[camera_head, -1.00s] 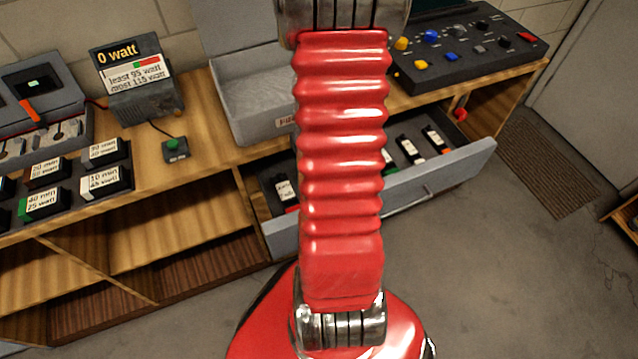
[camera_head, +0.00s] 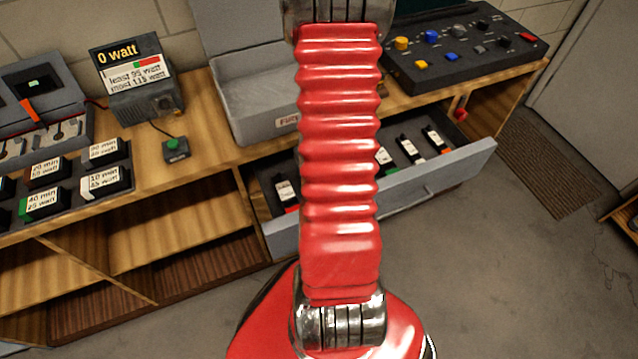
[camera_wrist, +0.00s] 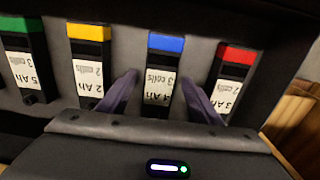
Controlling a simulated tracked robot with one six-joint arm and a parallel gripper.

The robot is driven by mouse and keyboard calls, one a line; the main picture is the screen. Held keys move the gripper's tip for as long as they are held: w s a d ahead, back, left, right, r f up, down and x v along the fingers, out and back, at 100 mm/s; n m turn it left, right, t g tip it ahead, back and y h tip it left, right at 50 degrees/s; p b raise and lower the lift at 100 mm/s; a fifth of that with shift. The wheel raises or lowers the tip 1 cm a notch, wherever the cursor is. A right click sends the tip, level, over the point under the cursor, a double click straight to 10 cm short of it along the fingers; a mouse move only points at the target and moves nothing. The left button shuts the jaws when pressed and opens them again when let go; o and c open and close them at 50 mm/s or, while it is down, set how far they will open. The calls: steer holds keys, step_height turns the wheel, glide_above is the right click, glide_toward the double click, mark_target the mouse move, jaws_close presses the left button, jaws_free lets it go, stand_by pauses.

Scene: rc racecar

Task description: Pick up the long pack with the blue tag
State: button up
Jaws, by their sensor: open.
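The pack with the blue tag (camera_wrist: 163,72) lies in the drawer in the wrist view. It is a black block with a blue end and a white label reading 4 Ah, 3 cells. My gripper (camera_wrist: 159,78) is open, with one dark finger on each side of this pack. I cannot tell whether the fingers touch it. In the head view no blue tag shows in the drawer (camera_head: 440,178), and my red arm covers the drawer's middle; my gripper is out of sight there.
In the wrist view a yellow-tagged pack (camera_wrist: 92,70) lies left of the fingers and a red-tagged pack (camera_wrist: 232,85) lies close on the right. A green-tagged pack (camera_wrist: 27,60) is at far left. The drawer stands open below the bench (camera_head: 205,120).

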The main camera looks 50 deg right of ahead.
steer(key=shift+c, duration=0.4)
steer(key=c, duration=1.4)
